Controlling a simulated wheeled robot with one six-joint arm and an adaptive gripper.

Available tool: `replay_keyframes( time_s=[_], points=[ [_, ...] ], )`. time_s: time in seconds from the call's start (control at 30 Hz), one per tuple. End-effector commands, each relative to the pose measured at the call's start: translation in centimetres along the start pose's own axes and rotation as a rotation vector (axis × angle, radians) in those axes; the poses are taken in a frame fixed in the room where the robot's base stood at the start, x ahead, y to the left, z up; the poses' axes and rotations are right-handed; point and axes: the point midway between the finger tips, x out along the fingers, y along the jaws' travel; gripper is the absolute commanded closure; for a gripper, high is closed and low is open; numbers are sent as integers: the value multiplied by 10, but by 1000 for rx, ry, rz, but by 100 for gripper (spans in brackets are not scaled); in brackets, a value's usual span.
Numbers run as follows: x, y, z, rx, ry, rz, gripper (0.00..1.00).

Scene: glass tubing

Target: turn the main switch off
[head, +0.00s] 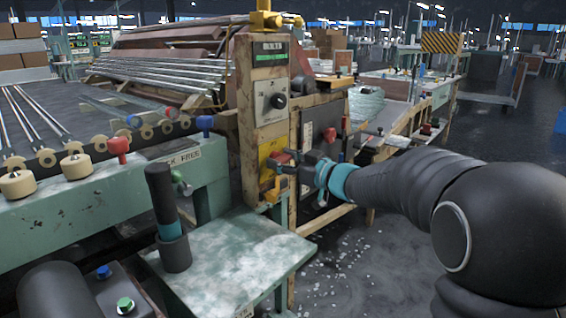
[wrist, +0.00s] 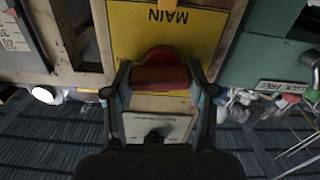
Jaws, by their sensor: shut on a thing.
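The main switch is a red handle (wrist: 160,72) on a yellow plate (wrist: 125,30) that reads MAIN, upside down in the wrist view. In the head view the red handle (head: 279,158) is on the front of the wooden machine post, partly covered by my gripper (head: 285,168). In the wrist view my gripper (wrist: 160,92) has one finger on each side of the red handle and is shut on it. A pale label plate (wrist: 158,128) shows beyond the handle, between the fingers. I cannot tell which setting the handle is at.
Above the switch are a black knob (head: 278,101) and a green display (head: 270,57). A green side table (head: 235,262) with a black upright cylinder (head: 165,205) stands at front left. Glass tubes (head: 40,115) lie at left. Debris-strewn floor (head: 350,260) is open below my arm.

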Motion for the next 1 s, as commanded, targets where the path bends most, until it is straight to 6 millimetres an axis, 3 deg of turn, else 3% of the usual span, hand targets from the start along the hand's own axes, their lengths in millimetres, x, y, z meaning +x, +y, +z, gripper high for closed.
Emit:
replay_keyframes(
  time_s=[1.0],
  points=[
    [0,-5,3,-946,0,1,79]
  ],
)
